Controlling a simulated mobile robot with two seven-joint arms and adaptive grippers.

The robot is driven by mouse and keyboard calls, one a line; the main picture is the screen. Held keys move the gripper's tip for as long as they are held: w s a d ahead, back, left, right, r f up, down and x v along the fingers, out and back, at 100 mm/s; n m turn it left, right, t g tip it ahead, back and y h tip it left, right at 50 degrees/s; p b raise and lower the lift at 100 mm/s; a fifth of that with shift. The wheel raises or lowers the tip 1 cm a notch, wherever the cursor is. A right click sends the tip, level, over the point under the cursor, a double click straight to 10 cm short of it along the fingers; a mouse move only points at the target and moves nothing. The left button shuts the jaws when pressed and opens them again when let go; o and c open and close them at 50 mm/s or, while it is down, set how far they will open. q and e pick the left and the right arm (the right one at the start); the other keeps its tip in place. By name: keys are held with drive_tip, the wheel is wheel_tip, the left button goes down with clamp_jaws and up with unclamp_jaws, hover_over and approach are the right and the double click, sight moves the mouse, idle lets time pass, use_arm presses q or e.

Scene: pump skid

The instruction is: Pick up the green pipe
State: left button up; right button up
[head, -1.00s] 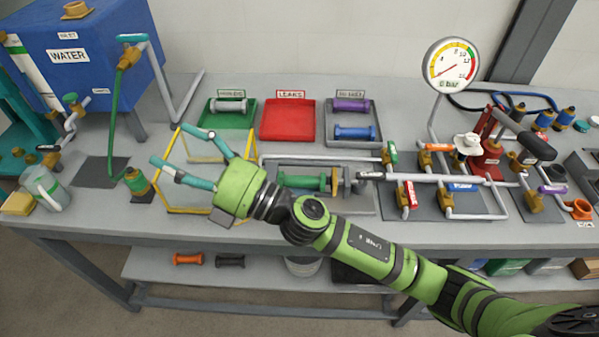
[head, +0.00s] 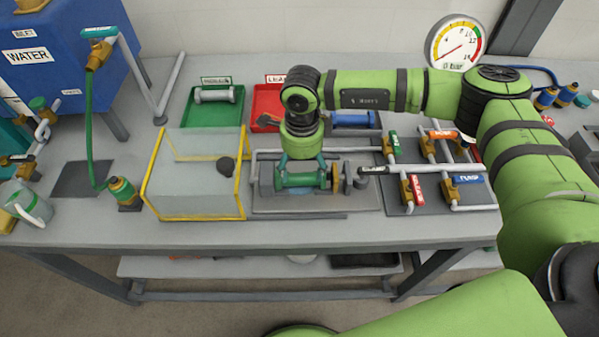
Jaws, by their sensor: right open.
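The green pipe (head: 300,180) lies level in the grey rig in the middle of the bench, its thicker ends left and right. My right gripper (head: 302,178) points down at it from above. Its teal fingers are open, one near each end of the pipe. I cannot tell whether they touch it. The pipe's upper side is partly hidden by the gripper. My left gripper is not in view.
A clear box with yellow edges (head: 148,178) and a dark knob stands left of the rig. Valves and pipes on a grey plate (head: 398,206) stand close on the right. Behind are a green tray (head: 190,122) and a red tray (head: 258,98), partly hidden by my arm.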

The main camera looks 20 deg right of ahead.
sight(301, 178)
wheel_tip(301, 178, down, 2)
drive_tip(key=shift+f+p, duration=0.1)
drive_tip(key=shift+p, duration=0.8)
drive_tip(key=shift+w+f, duration=0.25)
drive_tip(key=shift+f, duration=1.2)
drive_tip(key=shift+s, duration=0.1)
clamp_jaws()
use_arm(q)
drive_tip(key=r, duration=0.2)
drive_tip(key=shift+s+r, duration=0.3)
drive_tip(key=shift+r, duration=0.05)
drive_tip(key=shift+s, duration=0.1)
